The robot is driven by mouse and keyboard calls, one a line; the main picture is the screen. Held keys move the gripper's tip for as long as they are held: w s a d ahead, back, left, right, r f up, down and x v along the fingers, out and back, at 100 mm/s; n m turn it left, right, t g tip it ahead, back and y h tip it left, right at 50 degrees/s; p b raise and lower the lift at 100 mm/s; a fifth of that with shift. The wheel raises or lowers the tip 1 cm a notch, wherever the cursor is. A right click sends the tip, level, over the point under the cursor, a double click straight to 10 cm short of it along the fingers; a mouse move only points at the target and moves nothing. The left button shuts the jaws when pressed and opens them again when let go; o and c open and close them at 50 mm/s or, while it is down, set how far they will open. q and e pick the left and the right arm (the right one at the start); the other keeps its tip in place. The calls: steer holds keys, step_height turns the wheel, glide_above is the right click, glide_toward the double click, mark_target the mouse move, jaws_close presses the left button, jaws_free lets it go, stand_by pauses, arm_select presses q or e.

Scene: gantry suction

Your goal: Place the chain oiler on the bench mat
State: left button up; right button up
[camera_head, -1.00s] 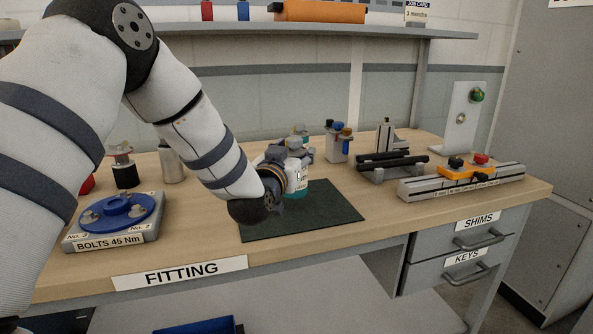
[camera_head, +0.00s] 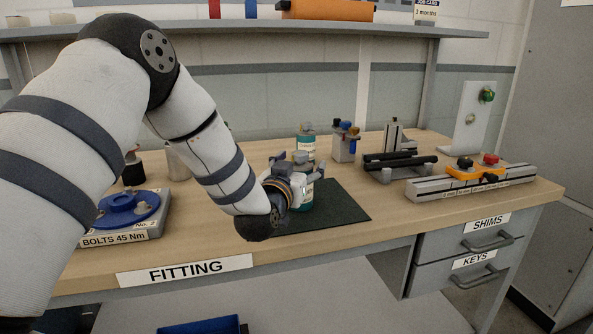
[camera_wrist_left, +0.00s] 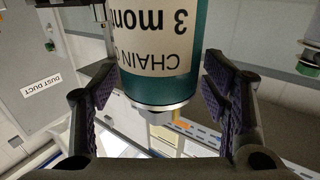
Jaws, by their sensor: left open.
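The chain oiler (camera_head: 307,195) is a teal bottle with a pale label. In the head view it appears upright over the dark bench mat (camera_head: 342,208), its base seeming to rest there, partly hidden by my left gripper (camera_head: 301,169). The left wrist view shows the chain oiler (camera_wrist_left: 155,50) upside down in the picture, with "CHAIN" on its label and a grey cap. My left gripper's fingers (camera_wrist_left: 158,95) are open on either side of it, with visible gaps near the cap. My right gripper is not in view.
A second teal bottle (camera_head: 306,141) stands behind the mat, beside a holder with coloured tops (camera_head: 345,145). A black-railed fixture (camera_head: 398,162) and a long grey rail with orange slider (camera_head: 470,182) are at right. A blue flanged part (camera_head: 128,208) is at left.

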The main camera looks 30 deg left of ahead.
arm_select(q)
steer(key=p+v, duration=0.1)
steer(key=v, duration=1.1)
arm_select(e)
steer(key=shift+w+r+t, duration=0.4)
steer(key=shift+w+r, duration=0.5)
